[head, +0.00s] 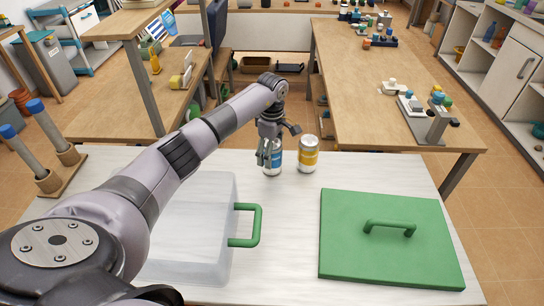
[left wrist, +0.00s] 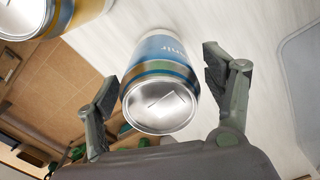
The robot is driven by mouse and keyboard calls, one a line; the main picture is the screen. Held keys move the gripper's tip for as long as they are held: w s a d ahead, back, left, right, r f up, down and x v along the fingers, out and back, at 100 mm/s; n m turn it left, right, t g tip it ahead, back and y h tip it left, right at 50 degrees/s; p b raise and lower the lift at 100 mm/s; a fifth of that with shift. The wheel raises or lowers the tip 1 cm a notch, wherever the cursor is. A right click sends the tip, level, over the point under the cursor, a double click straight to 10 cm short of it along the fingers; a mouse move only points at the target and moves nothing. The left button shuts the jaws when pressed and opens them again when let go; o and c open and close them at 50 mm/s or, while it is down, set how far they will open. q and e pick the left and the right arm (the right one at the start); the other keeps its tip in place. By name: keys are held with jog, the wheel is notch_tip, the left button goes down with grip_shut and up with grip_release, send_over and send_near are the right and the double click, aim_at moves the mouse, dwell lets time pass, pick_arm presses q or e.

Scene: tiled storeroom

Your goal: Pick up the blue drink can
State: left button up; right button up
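The blue drink can (head: 273,158) stands upright on the white table, partly hidden by my left gripper in the head view. In the left wrist view the can (left wrist: 161,90) shows its silver top and blue side. My left gripper (head: 268,150) reaches down over it; in the left wrist view its fingers (left wrist: 158,88) are open on either side of the can, with a gap showing on the right and a narrower one on the left. My right gripper is not in view.
A yellow can (head: 308,155) stands close to the right of the blue one. A clear bin (head: 190,220) with a green handle is at the left front. A green lid (head: 385,255) lies at the right. White table (head: 290,260) is bare between them.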

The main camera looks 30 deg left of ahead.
pick_arm(q)
jog(key=c, duration=1.4)
jog(key=shift+r, duration=0.1)
